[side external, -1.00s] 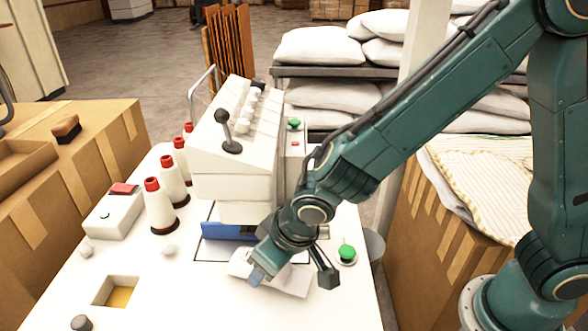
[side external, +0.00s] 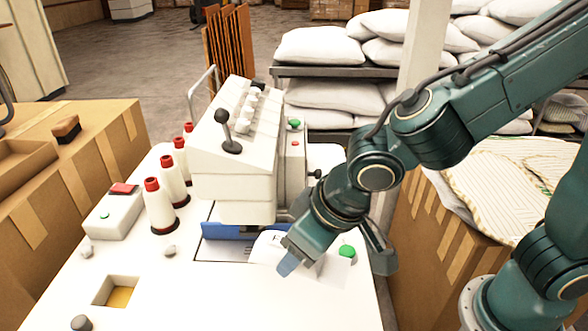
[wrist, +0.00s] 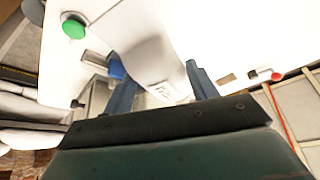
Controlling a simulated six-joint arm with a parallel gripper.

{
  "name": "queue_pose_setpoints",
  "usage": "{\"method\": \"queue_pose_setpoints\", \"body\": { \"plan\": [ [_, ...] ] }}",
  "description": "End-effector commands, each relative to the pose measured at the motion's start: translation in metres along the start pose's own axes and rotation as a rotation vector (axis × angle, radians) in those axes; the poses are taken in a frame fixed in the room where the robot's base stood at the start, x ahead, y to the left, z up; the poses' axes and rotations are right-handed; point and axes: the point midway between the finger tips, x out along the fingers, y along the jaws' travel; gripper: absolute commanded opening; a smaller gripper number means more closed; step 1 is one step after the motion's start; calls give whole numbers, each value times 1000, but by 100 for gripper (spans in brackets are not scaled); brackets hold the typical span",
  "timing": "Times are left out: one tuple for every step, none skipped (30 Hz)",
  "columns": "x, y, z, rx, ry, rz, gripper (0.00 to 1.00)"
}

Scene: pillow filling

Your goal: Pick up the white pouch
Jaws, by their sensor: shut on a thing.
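The white pouch (side external: 268,247) is at the front of the sewing machine, in the side view partly hidden behind my gripper (side external: 289,262). In the wrist view the pouch (wrist: 150,62) runs between the two bluish fingers of my gripper (wrist: 163,92), which is shut on it. Dark print shows on the pouch near the fingers. A white flap of it extends to the right of the gripper in the side view. I cannot tell whether the pouch is clear of the table.
The white sewing machine (side external: 235,165) with a blue part (side external: 222,231) stands just behind. A green button (side external: 346,251) is right of the gripper. Thread cones (side external: 160,208) stand left. Cardboard boxes (side external: 420,235) stand beside the table.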

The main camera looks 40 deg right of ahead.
Motion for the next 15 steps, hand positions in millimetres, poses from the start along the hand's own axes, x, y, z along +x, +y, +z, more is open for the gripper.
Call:
{"method": "queue_pose_setpoints", "body": {
  "plan": [
    [-10, -1, -5, 1, 5, -4, 29],
    [-15, -1, -7, 0, 4, -3, 29],
    [-21, -1, -10, 0, 4, -3, 29],
    [-25, -1, -12, 0, 4, -3, 29],
    [-29, 0, -13, 1, 3, -3, 29],
    [-33, 0, -15, 1, 3, -2, 29],
    [-36, 0, -17, 0, 2, -1, 29],
    [-39, 0, -18, 0, 2, -1, 28],
    [-43, 0, -20, -1, 3, -1, 28],
    [-45, 0, -20, -1, 1, -1, 28],
    [-46, 0, -21, -1, 0, -1, 28],
    [-48, 0, -22, -1, 1, -1, 28],
    [-50, 0, -22, -1, 0, -1, 28],
    [-51, 0, -23, -1, 0, -1, 28],
    [-52, 0, -23, -1, -1, 0, 28]
  ]
}}
